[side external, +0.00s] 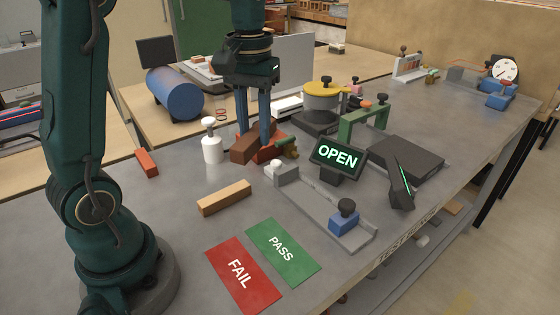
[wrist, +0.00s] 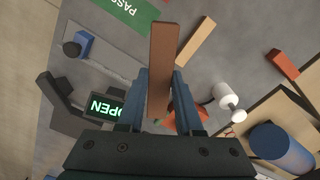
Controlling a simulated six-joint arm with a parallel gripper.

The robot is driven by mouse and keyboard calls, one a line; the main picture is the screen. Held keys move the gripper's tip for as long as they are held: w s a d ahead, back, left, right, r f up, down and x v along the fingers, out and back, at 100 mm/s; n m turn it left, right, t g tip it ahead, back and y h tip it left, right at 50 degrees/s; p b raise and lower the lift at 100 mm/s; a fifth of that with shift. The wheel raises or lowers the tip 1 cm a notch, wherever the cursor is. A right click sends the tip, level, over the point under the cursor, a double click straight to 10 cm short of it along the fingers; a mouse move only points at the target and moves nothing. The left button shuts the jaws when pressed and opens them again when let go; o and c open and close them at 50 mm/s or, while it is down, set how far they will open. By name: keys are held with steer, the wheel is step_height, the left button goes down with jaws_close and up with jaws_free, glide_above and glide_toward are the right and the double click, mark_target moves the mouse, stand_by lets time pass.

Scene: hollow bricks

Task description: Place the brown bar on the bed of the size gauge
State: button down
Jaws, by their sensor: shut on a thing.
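My gripper (side external: 254,134) is shut on the brown bar (side external: 244,148), a reddish-brown rectangular block, above or near the grey bench behind the gauge. In the wrist view the bar (wrist: 163,50) sticks out lengthwise between the fingers (wrist: 160,76). The size gauge is a long grey bed (side external: 318,209) with a white knob (side external: 277,166) at its far end and a blue block (side external: 344,221) with a black knob at its near end. The bed looks empty. A display (side external: 338,157) reading OPEN stands beside it. The bar's exact height over the bench is unclear.
A tan bar (side external: 224,197) lies left of the gauge, near green PASS (side external: 283,252) and red FAIL (side external: 243,275) mats. A white bottle (side external: 212,143) and a red-orange piece (side external: 268,153) stand close to my gripper. A black angled device (side external: 400,185) is right of the display.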

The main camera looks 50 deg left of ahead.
steer(key=s+a+f+n, duration=0.2)
steer(key=s+a+n, duration=0.1)
steer(key=a+n, duration=0.4)
steer(key=s+a+f+n, duration=0.25)
steer(key=a+n, duration=0.25)
steer(key=a, duration=0.4)
glide_above(251, 178)
step_height(251, 178, down, 7)
steer(key=shift+s+a+r, duration=0.1)
steer(key=shift+f, duration=2.05)
steer(key=shift+f, duration=0.15)
steer(key=c, duration=0.8)
jaws_free()
steer(key=shift+c, duration=0.2)
